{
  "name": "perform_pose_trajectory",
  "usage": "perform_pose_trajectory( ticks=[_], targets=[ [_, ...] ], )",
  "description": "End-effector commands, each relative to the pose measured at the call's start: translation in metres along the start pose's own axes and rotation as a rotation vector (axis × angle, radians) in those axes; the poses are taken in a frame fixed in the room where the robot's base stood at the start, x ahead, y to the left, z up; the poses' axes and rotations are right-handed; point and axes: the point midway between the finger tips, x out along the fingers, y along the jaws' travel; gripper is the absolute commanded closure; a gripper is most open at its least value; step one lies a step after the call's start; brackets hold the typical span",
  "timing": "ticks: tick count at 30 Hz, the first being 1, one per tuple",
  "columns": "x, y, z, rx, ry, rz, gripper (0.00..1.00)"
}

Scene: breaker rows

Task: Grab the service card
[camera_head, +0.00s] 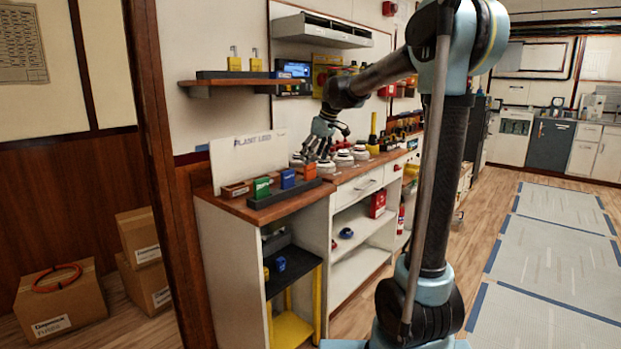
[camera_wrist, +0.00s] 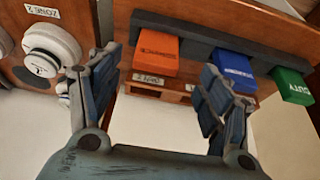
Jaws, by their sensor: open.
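An orange card (camera_head: 310,171), a blue card (camera_head: 288,178) and a green card (camera_head: 262,188) stand in a dark rack on the wooden counter. The wrist view also shows the orange card (camera_wrist: 156,52), the blue card (camera_wrist: 235,70) and the green card (camera_wrist: 291,86). The green one seems to read "DUTY"; I cannot firmly read which is the service card. My gripper (camera_head: 319,147) is open and empty, above and just behind the orange card in the head view. In the wrist view the orange card shows between the open fingers (camera_wrist: 160,62), apparently apart from both.
White round knobs (camera_head: 342,158) stand on the counter to the right of the rack; one knob (camera_wrist: 50,50) shows left of my fingers in the wrist view. A white panel (camera_head: 240,158) rises behind the rack. A wooden shelf (camera_head: 238,82) hangs above.

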Motion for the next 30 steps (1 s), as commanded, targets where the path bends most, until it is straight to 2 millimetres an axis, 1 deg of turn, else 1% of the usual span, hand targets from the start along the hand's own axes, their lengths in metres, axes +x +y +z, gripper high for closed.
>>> perform_pose_trajectory(
  ticks=[1, 3, 8, 10, 15, 19, 23, 29, 30],
  targets=[
    [0.006, 0.0, 0.0, -0.001, 0.0, 0.0, 0.28],
    [0.012, 0.0, 0.0, 0.0, 0.0, 0.0, 0.28],
    [0.019, 0.001, 0.0, 0.0, 0.0, 0.001, 0.28],
    [0.025, 0.002, 0.0, 0.0, 0.0, 0.001, 0.28],
    [0.049, 0.005, 0.0, 0.0, 0.0, 0.001, 0.28],
    [0.063, 0.005, 0.0, 0.0, 0.0, 0.001, 0.28],
    [0.068, 0.005, 0.0, 0.0, 0.0, 0.001, 0.28],
    [0.069, 0.005, 0.0, 0.0, 0.0, 0.001, 0.28],
    [0.069, 0.005, 0.0, 0.0, 0.0, 0.001, 0.37]
  ],
)
